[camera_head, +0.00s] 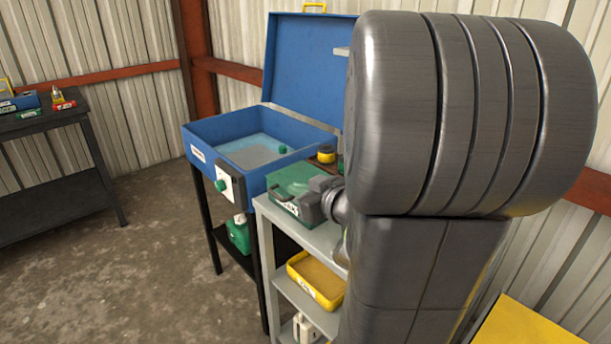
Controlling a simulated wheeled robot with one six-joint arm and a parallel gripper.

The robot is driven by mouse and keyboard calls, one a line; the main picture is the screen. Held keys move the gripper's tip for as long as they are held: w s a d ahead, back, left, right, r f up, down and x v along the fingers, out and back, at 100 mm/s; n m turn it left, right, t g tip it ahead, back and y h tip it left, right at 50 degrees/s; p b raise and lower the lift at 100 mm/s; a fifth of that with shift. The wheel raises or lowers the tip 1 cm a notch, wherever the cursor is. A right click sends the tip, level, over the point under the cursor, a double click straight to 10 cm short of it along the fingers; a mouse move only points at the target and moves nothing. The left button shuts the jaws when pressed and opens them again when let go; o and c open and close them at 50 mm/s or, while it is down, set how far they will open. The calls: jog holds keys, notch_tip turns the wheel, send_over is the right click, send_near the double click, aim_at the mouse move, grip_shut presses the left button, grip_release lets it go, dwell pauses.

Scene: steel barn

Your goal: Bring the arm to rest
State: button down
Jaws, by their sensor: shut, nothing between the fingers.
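My arm fills the right half of the view, its large grey link close to the camera. My gripper (312,206) shows small beyond it, at the left edge of the arm, over the grey shelf cart. It is shut and holds nothing. It appears just in front of a green case (291,180) on the cart's top; I cannot tell whether they touch. The arm hides most of the cart's right side and what lies behind it.
A blue parts washer (199,133) with its lid (300,55) raised stands behind the cart (272,212). A yellow tray (316,279) sits on the cart's middle shelf. A dark table (40,121) with small items stands at left. The concrete floor between is clear.

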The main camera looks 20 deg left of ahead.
dwell(0.4)
jog(key=w+a+f+b, duration=0.5)
jog(key=w+a+f, duration=0.1)
jog(key=a, duration=0.1)
jog(key=shift+a+f, duration=0.2)
jog(key=shift+a, duration=0.1)
dwell(0.5)
